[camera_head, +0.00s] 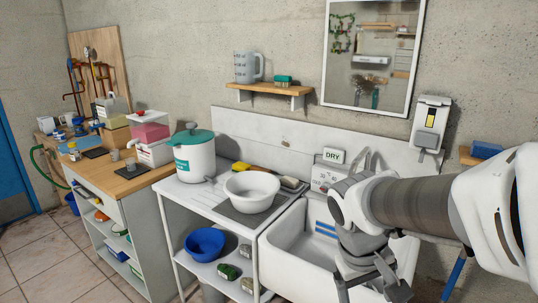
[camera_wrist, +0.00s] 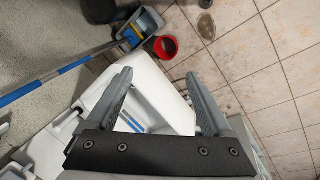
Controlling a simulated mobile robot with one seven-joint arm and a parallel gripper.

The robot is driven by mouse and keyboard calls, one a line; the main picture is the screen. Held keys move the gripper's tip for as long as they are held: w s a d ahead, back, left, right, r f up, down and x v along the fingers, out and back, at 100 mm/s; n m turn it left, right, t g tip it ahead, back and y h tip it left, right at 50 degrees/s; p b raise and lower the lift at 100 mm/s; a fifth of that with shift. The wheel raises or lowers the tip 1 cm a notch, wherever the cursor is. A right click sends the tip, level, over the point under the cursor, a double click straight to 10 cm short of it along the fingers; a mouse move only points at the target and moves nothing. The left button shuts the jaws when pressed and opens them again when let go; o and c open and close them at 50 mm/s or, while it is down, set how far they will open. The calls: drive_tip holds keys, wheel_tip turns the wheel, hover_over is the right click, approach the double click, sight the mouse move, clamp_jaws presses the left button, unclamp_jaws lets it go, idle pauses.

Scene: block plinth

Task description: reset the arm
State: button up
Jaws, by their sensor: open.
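My gripper (camera_head: 368,278) hangs at the front right of the white sink (camera_head: 290,241) in the head view, at the end of my raised arm. In the wrist view my gripper (camera_wrist: 160,92) shows two grey fingers spread wide apart with nothing between them. Below the fingers lie the sink's white edge (camera_wrist: 150,75) and the tiled floor. My arm hides part of the sink and the wall behind it.
A white bowl (camera_head: 251,191) and a white container with a teal lid (camera_head: 194,157) stand on the counter left of the sink. A blue bowl (camera_head: 204,244) sits on the shelf below.

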drive_tip(key=s+a+r+m+t+y+p, duration=0.1)
drive_tip(key=s+a+r+m+t+y, duration=0.1)
drive_tip(key=s+r, duration=0.4)
drive_tip(key=shift+s+a+r+t+y, duration=0.4)
drive_tip(key=shift+a+r+t+y, duration=0.15)
drive_tip(key=shift+r+t, duration=0.65)
